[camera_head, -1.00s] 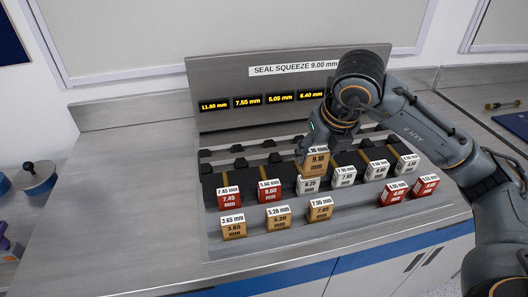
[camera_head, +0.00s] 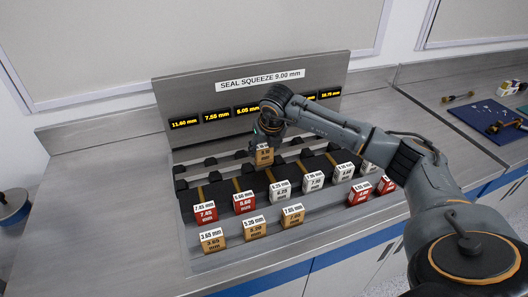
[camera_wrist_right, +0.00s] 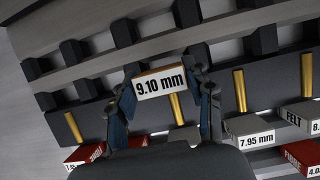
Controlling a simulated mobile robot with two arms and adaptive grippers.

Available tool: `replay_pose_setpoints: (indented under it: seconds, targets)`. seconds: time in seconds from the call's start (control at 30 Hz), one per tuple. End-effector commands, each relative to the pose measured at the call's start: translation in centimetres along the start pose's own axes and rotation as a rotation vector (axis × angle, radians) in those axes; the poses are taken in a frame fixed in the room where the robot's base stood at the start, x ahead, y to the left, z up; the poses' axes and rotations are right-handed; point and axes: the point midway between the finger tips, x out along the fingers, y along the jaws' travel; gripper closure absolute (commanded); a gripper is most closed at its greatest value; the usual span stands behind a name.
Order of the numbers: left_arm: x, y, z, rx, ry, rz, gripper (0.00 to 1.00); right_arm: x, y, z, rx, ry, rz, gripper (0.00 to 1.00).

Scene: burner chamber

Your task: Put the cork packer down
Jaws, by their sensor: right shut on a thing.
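The cork packer is a tan block (camera_head: 264,155) with a white top, marked 9.10 mm in the right wrist view (camera_wrist_right: 160,84). My right gripper (camera_head: 267,138) is shut on it, with one finger at each side in the right wrist view (camera_wrist_right: 165,98). It holds the block above the rack (camera_head: 189,204), behind the front rows of blocks. In the head view its underside and any gap to the rack are hard to judge. My left gripper is not in view.
Red blocks (camera_head: 205,212), white blocks (camera_head: 314,182) and tan blocks (camera_head: 254,227) stand on the rack's front steps. Dark supports and brass rods line the slots behind. A panel with yellow readouts (camera_head: 217,116) rises at the back. Bare worktop (camera_head: 90,200) lies to the left.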

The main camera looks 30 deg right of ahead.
Motion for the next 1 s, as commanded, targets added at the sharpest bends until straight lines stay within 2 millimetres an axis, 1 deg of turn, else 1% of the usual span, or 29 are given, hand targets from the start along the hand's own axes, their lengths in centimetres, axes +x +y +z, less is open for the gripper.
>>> replay_pose_setpoints:
  seconds: [0.17, 0.2, 0.33, 0.43, 0.63, 0.77, 0.8, 0.87, 0.9, 1.0]
  targets:
    - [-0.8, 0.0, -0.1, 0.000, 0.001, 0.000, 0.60, 1.5, -0.4, 0.3, 0.000, 0.002, -0.002, 0.80]
    - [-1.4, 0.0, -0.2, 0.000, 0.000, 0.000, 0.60, 1.9, -0.3, 0.0, -0.001, 0.005, -0.002, 0.80]
    - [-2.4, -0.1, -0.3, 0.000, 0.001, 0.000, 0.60, 3.5, -0.3, -0.7, -0.001, 0.003, -0.002, 0.80]
    - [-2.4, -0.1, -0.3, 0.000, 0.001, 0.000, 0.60, 4.0, -0.3, -0.9, -0.001, 0.000, -0.001, 0.80]
    - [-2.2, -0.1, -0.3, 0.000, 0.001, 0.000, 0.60, 4.1, -0.3, -0.9, -0.001, -0.001, -0.001, 0.80]
    - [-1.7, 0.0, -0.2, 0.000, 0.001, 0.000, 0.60, 4.5, -0.3, -1.1, 0.000, -0.001, -0.001, 0.80]
    - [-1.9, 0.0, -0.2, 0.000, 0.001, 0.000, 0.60, 4.4, -0.3, -1.0, 0.000, -0.001, -0.001, 0.42]
    - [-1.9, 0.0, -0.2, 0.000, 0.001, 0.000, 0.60, 4.3, -0.3, -1.0, 0.000, 0.000, -0.001, 0.30]
    - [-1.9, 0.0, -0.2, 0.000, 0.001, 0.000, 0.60, 4.3, -0.3, -1.0, 0.000, 0.000, -0.001, 0.25]
    - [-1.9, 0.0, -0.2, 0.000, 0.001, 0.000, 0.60, 4.3, -0.3, -1.0, 0.000, 0.000, -0.001, 0.25]
